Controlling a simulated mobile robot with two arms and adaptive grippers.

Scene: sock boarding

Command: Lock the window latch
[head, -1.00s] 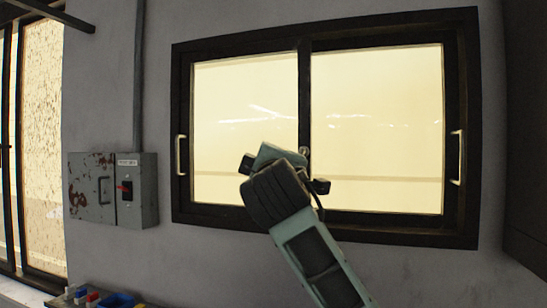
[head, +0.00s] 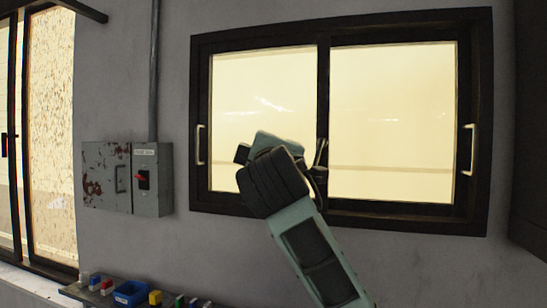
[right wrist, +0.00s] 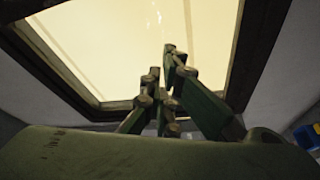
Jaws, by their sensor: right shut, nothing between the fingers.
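The window (head: 392,125) has a dark frame, two bright panes and a dark upright stile (head: 323,80) between them. I cannot make out the latch clearly; a small metallic piece shows against the stile beside my right wrist, and I cannot tell if it is latch or finger. My right gripper (right wrist: 163,64) is shut and empty, its fingertips raised in front of the pane in the right wrist view. In the head view my right wrist covers the lower part of the left pane near the stile. My left gripper is not in view.
Pale handles stand on the window's left side (head: 200,145) and right side (head: 467,150). A rusty grey electrical box (head: 106,178) with a red switch hangs left of the window. A blue bin (head: 131,293) and small coloured items sit on a shelf below.

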